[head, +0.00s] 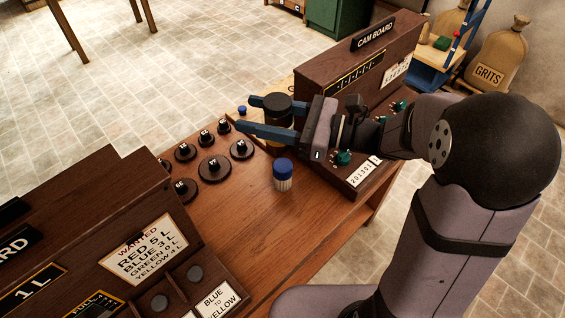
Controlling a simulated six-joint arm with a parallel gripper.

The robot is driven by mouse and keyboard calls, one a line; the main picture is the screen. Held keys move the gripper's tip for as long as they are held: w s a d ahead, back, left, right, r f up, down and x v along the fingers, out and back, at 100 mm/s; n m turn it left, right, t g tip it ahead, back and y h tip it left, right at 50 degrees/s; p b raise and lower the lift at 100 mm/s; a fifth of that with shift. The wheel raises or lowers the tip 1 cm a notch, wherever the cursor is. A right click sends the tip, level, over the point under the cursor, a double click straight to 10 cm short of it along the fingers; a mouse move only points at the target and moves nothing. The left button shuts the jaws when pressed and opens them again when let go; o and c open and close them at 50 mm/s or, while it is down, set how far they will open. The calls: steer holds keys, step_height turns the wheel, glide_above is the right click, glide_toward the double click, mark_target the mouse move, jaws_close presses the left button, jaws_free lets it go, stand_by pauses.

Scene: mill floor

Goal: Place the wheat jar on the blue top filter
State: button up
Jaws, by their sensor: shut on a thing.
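My gripper (245,114) reaches in from the right with its two blue fingers closed around a dark-lidded jar (278,105). The jar looks upright, with a yellowish band below its lid; the lower finger hides part of its body. I cannot tell whether its base touches the table. A small white cylinder with a blue top (283,176) stands on the wooden table just below the jar in the picture, apart from it. It looks like the blue top filter, and nothing rests on it.
A small blue-topped item (242,110) is beyond the fingertips. The cam board cabinet (372,62) stands behind, and a dark panel (100,215) fills the lower left. The table's front middle is clear.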

steer(key=shift+w+r+t, duration=0.5)
steer(key=shift+w+r, duration=2.45)
steer(key=shift+r, duration=2.95)
step_height(320, 180, down, 24)
steer(key=p, duration=0.3)
steer(key=shift+d+f+m, duration=0.2)
steer(key=shift+d+m, duration=0.1)
steer(key=shift+d, duration=0.1)
steer(key=shift+f+p, duration=0.4)
steer(key=shift+f, duration=1.45)
steer(key=shift+f, duration=0.15)
steer(key=o, duration=1.3)
